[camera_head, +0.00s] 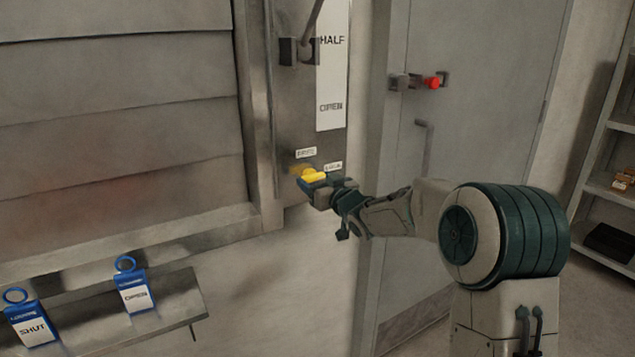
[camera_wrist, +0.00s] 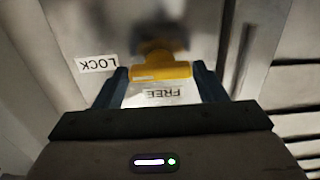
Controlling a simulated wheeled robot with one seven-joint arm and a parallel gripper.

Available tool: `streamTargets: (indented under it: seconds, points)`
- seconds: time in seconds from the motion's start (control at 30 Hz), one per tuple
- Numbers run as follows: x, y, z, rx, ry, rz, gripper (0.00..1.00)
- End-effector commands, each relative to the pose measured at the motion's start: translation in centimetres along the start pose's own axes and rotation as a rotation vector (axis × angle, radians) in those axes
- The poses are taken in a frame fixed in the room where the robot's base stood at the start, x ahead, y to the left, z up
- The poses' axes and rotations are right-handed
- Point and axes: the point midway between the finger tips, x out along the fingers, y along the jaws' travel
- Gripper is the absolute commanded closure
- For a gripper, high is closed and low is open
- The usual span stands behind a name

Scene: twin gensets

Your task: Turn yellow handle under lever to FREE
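The yellow handle (camera_head: 313,176) sits on the metal panel below the lever (camera_head: 298,50). In the wrist view the yellow handle (camera_wrist: 162,73) lies crosswise between my two fingertips. Its bar lies level, with the LOCK label (camera_wrist: 97,63) off to the left and the FREE label (camera_wrist: 163,93) just below it, both upside down there. My gripper (camera_wrist: 160,72) has its fingers apart, one at each end of the handle, very close to it. I cannot tell whether they press on it. My gripper (camera_head: 322,190) partly hides the handle's lower side in the head view.
The lever's scale plate (camera_head: 331,85) reads HALF and OPEN. A grey door (camera_head: 470,120) with a red-knobbed latch (camera_head: 432,83) stands right of the panel.

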Motion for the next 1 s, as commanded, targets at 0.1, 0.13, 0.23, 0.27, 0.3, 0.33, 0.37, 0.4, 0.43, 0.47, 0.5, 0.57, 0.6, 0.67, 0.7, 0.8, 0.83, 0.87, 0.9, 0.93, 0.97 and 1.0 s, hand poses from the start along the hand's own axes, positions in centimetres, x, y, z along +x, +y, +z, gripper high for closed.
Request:
streamTargets:
  seconds: [0.1,0.13,0.23,0.27,0.3,0.33,0.37,0.4,0.43,0.47,0.5,0.57,0.6,0.67,0.7,0.8,0.83,0.87,0.9,0.93,0.97,1.0]
  points:
    - [-0.01,-0.01,-0.01,0.0,0.0,0.0,0.61]
    - [-0.02,-0.01,-0.01,0.0,0.0,0.0,0.61]
    - [-0.02,-0.02,0.01,-0.002,0.0,0.0,0.61]
    - [-0.02,-0.02,0.02,-0.003,0.0,0.0,0.61]
    - [-0.02,-0.02,0.04,-0.007,0.0,0.0,0.61]
    - [-0.02,-0.02,0.06,-0.011,0.0,0.0,0.61]
    - [-0.02,-0.02,0.08,-0.017,0.0,0.0,0.61]
    - [-0.02,-0.02,0.12,-0.026,0.0,0.0,0.61]
    - [-0.02,-0.03,0.14,-0.035,0.0,0.0,0.61]
    - [-0.02,-0.03,0.17,-0.046,0.001,0.0,0.61]
    - [-0.02,-0.04,0.2,-0.064,0.001,0.0,0.61]
    - [-0.02,-0.06,0.25,-0.095,0.001,0.0,0.61]
    - [-0.02,-0.08,0.3,-0.12,0.001,-0.001,0.61]
    - [-0.02,-0.09,0.37,-0.164,0.001,-0.001,0.61]
    - [-0.02,-0.08,0.41,-0.194,0.002,-0.001,0.61]
    - [-0.02,-0.06,0.44,-0.282,0.002,0.0,0.61]
    - [-0.02,-0.08,0.44,-0.311,0.002,-0.001,0.61]
    - [-0.03,-0.08,0.44,-0.338,0.003,-0.001,0.61]
    - [-0.03,-0.07,0.45,-0.376,0.002,0.0,0.61]
    - [-0.03,-0.07,0.47,-0.405,0.002,0.0,0.61]
    - [-0.02,-0.06,0.48,-0.434,0.001,-0.001,0.61]
    - [-0.01,-0.07,0.47,-0.472,0.001,-0.001,0.61]
